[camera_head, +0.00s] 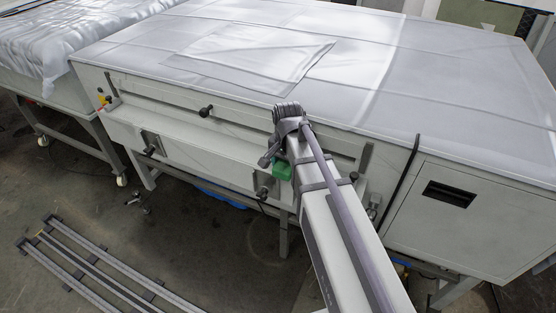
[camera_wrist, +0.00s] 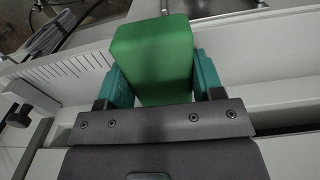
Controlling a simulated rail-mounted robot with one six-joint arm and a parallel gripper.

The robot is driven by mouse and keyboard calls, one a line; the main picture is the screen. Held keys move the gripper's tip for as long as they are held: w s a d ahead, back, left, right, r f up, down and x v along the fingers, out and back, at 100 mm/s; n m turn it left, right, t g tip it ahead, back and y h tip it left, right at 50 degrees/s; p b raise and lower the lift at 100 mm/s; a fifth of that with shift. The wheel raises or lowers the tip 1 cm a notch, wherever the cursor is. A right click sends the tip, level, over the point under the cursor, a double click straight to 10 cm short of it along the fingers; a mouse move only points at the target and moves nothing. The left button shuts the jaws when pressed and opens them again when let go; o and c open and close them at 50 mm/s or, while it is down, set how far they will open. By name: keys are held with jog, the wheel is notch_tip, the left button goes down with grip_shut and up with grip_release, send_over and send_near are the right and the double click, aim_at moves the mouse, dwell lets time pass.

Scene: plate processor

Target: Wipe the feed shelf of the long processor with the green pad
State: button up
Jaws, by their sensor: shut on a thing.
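The long processor (camera_head: 440,215) is a big white machine with a flat top under a translucent sheet. Its feed shelf (camera_head: 195,143) is the white ledge along the front, partly hidden behind my arm. The green pad (camera_wrist: 152,55) is a block held between the two teal fingers of my gripper (camera_wrist: 160,85). In the head view the pad (camera_head: 282,171) shows at the end of my arm, in front of the shelf. White shelf surfaces lie around and behind the pad in the wrist view. I cannot tell whether the pad touches the shelf.
Black knobs (camera_head: 206,111) and brackets stick out along the machine's front. A cloth-covered table (camera_head: 50,95) on wheels stands at the left. Metal rails (camera_head: 85,262) lie on the floor at the lower left. The floor between them and the machine is mostly clear.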

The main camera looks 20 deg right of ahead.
aim_at(286, 162)
notch_tip(286, 162, up, 6)
jog(key=p, duration=0.6)
jog(key=shift+r, duration=0.1)
notch_tip(286, 162, up, 3)
jog(key=p, duration=0.3)
jog(key=shift+r, duration=0.1)
